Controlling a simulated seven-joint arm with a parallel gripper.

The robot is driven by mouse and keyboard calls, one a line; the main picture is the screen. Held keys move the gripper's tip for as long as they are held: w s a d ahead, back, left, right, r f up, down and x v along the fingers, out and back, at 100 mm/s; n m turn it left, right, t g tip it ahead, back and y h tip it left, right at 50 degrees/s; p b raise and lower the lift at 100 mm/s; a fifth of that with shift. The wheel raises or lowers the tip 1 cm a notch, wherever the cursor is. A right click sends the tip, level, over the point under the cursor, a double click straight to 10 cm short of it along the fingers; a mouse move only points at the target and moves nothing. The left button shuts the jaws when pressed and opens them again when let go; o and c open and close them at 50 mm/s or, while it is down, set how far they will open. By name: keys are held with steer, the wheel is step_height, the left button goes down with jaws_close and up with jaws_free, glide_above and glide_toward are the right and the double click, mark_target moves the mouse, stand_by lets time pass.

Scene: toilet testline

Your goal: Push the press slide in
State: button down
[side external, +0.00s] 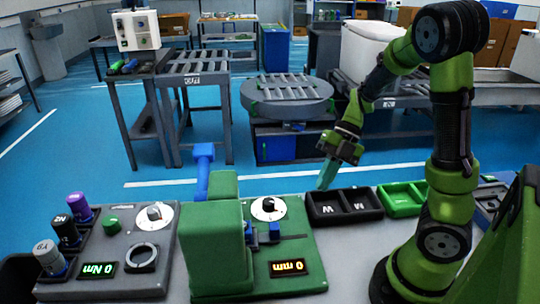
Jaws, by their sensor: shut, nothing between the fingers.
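The press is a green block (213,262) on a green base plate (312,243), at the front middle of the table. A blue lever (203,168) with a square head stands up behind the block. Small blue parts (272,230) show just right of the block; one of them may be the slide, but I cannot tell which. The block hides part of the mechanism. A display (288,267) on the base reads 0 mm. My gripper (322,185) is shut and empty, pointing down, above and to the right of the press, apart from it.
A dial (268,208) sits on the base plate. A black two-part bin (344,207) lies below my gripper, with a green bin (403,198) to its right. A grey station (110,250) with a 0 Nm display and several capped cylinders stands left of the press.

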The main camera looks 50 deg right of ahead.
mark_target(270, 225)
steer(key=x, duration=1)
steer(key=shift+a+f, duration=0.15)
steer(key=shift+w+a, duration=0.85)
steer(key=shift+w, duration=0.1)
steer(key=shift+w+a, duration=0.4)
steer(key=shift+w, duration=0.05)
steer(key=shift+w+a, duration=1.4)
steer(key=shift+a, duration=0.05)
